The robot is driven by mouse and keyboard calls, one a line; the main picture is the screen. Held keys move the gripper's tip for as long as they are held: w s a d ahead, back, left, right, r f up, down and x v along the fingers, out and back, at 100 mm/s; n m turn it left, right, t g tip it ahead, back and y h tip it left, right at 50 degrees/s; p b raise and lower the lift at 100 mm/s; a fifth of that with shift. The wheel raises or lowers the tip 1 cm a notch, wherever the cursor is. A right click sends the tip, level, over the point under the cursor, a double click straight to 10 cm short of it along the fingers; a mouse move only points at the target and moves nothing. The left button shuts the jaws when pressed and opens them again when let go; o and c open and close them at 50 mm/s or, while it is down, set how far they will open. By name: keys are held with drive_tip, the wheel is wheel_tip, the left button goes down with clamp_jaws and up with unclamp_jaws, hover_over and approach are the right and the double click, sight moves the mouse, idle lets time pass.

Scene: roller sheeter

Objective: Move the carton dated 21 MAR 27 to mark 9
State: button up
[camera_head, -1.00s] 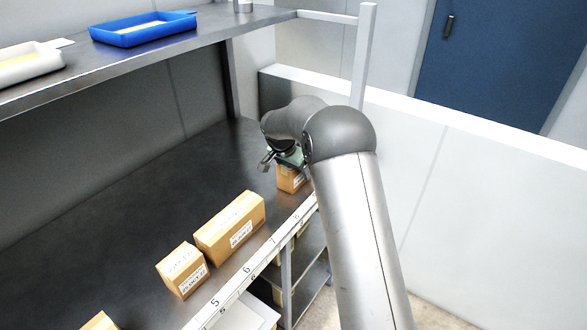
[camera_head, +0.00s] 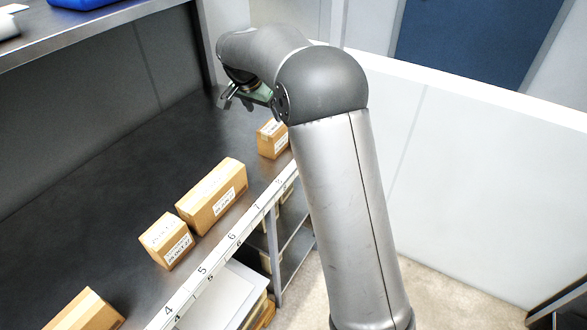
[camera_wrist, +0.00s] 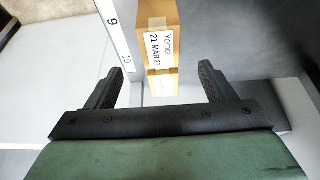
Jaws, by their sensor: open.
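The carton dated 21 MAR 27 (camera_wrist: 158,22) is a small tan box with a white label in the wrist view, beside the white number strip near mark 9 (camera_wrist: 112,22). In the head view the carton (camera_head: 268,143) stands upright at the far end of the shelf row, near the front edge. My gripper (camera_wrist: 162,70) is open. Its fingers are spread to either side of the carton's line and do not touch it. In the head view my gripper (camera_head: 240,98) is above and behind the carton, partly hidden by my arm.
A longer carton (camera_head: 212,197), a smaller carton (camera_head: 167,240) and another carton (camera_head: 86,311) stand along the dark shelf. The number strip (camera_head: 231,237) runs along its front edge. An upper shelf (camera_head: 100,38) overhangs at the back left. The shelf behind the cartons is clear.

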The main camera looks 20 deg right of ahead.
drive_tip(key=s+d+f+n+g+y, duration=0.1)
drive_tip(key=s+n, duration=0.3)
drive_tip(key=s, duration=1.6)
drive_tip(key=s+d+f+n+g+y, duration=0.1)
drive_tip(key=s+n, duration=0.4)
drive_tip(key=s, duration=1.6)
wheel_tip(320, 180, down, 3)
drive_tip(key=shift+d+r+n+g+y, duration=0.1)
drive_tip(key=shift+d+n+g+y, duration=0.25)
drive_tip(key=shift+y, duration=0.45)
